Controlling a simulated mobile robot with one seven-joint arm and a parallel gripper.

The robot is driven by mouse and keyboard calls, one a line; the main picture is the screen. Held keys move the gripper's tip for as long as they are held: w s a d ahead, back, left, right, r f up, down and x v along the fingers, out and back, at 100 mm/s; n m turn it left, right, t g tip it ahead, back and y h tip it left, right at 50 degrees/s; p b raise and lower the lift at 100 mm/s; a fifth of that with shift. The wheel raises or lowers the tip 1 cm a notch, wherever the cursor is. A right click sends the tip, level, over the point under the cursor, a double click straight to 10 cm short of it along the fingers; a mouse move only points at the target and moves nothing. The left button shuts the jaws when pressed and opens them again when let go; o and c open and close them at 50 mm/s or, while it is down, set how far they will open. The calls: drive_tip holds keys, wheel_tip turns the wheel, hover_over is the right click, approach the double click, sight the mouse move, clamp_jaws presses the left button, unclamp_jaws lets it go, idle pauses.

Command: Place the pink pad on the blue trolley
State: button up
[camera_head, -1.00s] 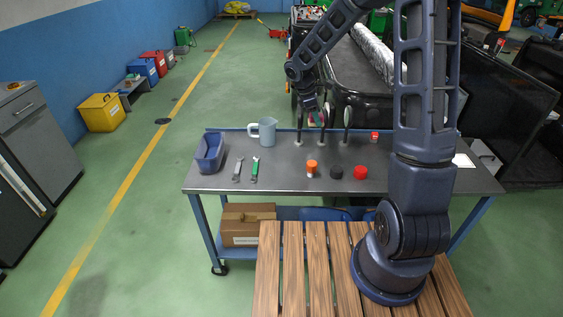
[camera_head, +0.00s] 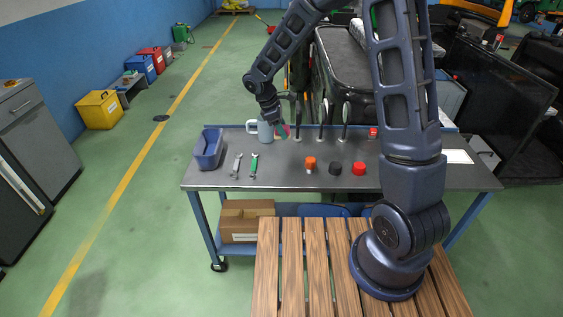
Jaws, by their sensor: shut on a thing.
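My gripper (camera_head: 278,121) is shut on the pink pad (camera_head: 286,129), a small pink piece at its fingertips, mostly hidden by the fingers. The gripper points down over the back left of the blue trolley (camera_head: 415,178), beside the pale blue mug (camera_head: 264,130).
A blue bin (camera_head: 208,150), two wrenches (camera_head: 254,165), orange (camera_head: 310,163), black (camera_head: 335,168) and red (camera_head: 359,168) caps and several upright dark holders (camera_head: 321,132) stand on the trolley. A cardboard box (camera_head: 245,222) sits on its lower shelf.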

wheel_tip(320, 180, down, 17)
drive_tip(key=shift+f, duration=0.1)
idle(0.5)
drive_tip(key=shift+f, duration=0.1)
drive_tip(key=o, duration=1)
